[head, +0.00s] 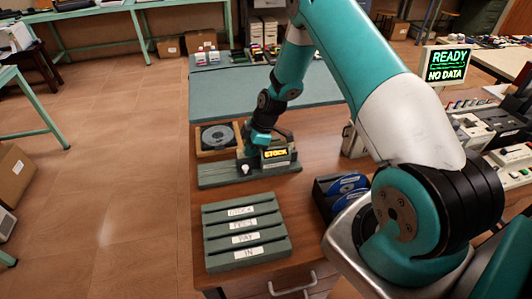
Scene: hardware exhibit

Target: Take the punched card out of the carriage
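The carriage (247,163) stands on a long grey-green base (215,175) on the wooden table, with a small white knob at its front. A dark upright piece with yellow lettering reading "STOCK" (276,154) shows at its right; I cannot tell whether this is the punched card or a label. My gripper (262,139) is above the carriage, pointing down, close to its top. Its fingertips are too small and partly hidden to tell whether they are open, or whether they touch a card.
A green slotted rack (247,205) with several labelled slots stands in front. A dark holder with blue discs (345,186) stands to the right. A screen (447,66) reads "READY NO DATA".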

